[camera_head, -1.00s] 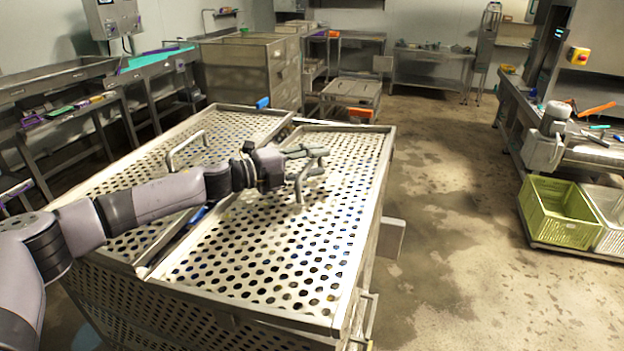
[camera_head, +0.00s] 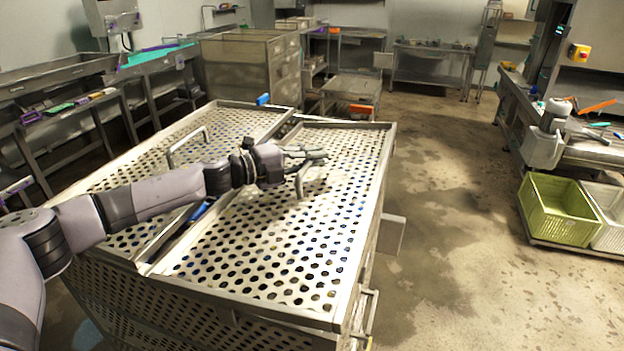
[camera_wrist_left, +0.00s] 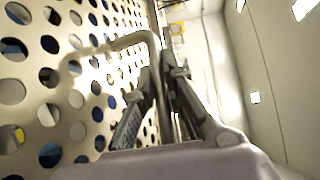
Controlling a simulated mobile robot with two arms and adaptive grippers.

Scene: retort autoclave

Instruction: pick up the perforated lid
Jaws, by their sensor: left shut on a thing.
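The perforated lid (camera_head: 270,250) is a pale metal sheet full of round holes, lying on the right half of a large perforated metal crate (camera_head: 180,310). Its bent bar handle (camera_head: 299,185) stands up near the lid's middle. My left gripper (camera_head: 312,158) is at the handle with its fingers closed around the bar. In the left wrist view the handle (camera_wrist_left: 125,40) runs between the dark fingers (camera_wrist_left: 165,105), with the holed sheet on the left. Dark and blue contents show through the holes. My right gripper is not in view.
A second perforated lid (camera_head: 170,165) with its own handle (camera_head: 187,147) lies to the left. A blue item (camera_head: 200,212) shows in the gap between the lids. A green crate (camera_head: 556,212) stands on the floor at right. The floor right of the large crate is clear.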

